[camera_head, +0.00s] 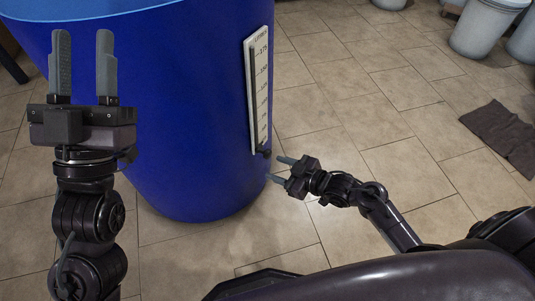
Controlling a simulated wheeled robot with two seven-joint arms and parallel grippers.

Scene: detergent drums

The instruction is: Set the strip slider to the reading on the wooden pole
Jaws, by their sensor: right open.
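A large blue drum (190,110) stands on the tiled floor. A white scale strip (251,95) marked in litres is mounted upright on its right side, with a dark slot down it. A small dark slider (264,153) sits at the bottom end of the strip. My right gripper (281,170) is open and empty, just below and right of the slider, fingers pointing left toward the drum. I cannot tell whether it touches anything. My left gripper (83,70) is open and empty, pointing up in front of the drum's left side. No wooden pole is visible.
Light blue liquid (70,9) shows at the drum's top. Grey bins (484,27) stand at the upper right. A dark mat (502,135) lies on the floor at the right. The tiles between drum and mat are clear.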

